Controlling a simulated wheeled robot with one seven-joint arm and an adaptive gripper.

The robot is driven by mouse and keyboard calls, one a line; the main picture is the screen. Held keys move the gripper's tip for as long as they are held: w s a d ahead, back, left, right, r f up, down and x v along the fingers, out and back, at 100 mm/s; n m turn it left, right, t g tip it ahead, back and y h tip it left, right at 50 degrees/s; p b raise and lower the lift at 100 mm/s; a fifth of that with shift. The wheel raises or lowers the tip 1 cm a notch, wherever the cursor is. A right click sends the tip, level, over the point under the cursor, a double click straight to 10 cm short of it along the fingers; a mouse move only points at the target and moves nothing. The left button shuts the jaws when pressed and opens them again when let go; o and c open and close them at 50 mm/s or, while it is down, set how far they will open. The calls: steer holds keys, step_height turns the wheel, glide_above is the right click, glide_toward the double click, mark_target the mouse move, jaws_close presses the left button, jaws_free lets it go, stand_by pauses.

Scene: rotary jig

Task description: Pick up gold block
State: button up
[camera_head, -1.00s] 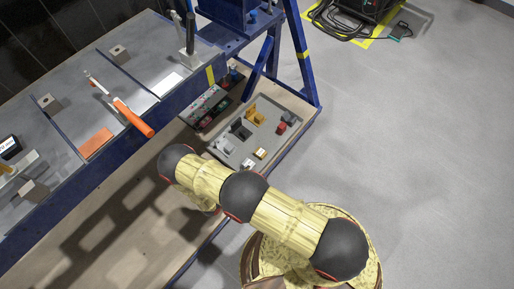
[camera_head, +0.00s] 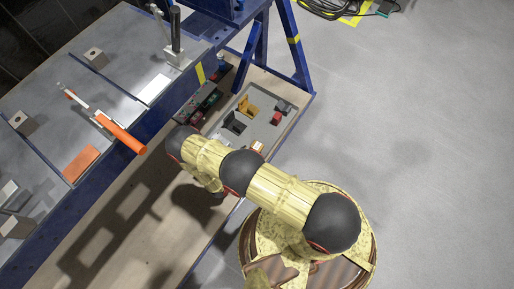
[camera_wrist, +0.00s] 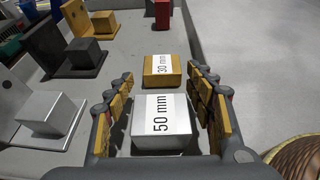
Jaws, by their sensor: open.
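A small gold block labelled "30 mm" (camera_wrist: 158,70) lies on the grey tray in the wrist view, just beyond the fingertips. It also shows small beside my arm in the head view (camera_head: 257,146). My gripper (camera_wrist: 161,82) is open, with one finger on each side. A silver block labelled "50 mm" (camera_wrist: 160,128) sits between the fingers, nearer to me than the gold block. I see no clear contact between the fingers and either block. Another gold block (camera_wrist: 104,22) stands by a gold angled piece at the far left. In the head view my arm hides the gripper.
The grey tray (camera_head: 268,131) also holds a black block with an angled piece (camera_wrist: 86,53), a silver block with one (camera_wrist: 50,117) and a red block (camera_wrist: 162,13). A blue-framed workbench (camera_head: 135,90) stands left of the tray. Open floor lies to the right.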

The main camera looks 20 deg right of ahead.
steer(key=shift+b+x, duration=1.3)
steer(key=shift+x, duration=1.45)
steer(key=shift+s+d, duration=0.1)
steer(key=shift+r, duration=0.1)
steer(key=shift+c, duration=1.4)
steer(key=c, duration=1.1)
jaws_close()
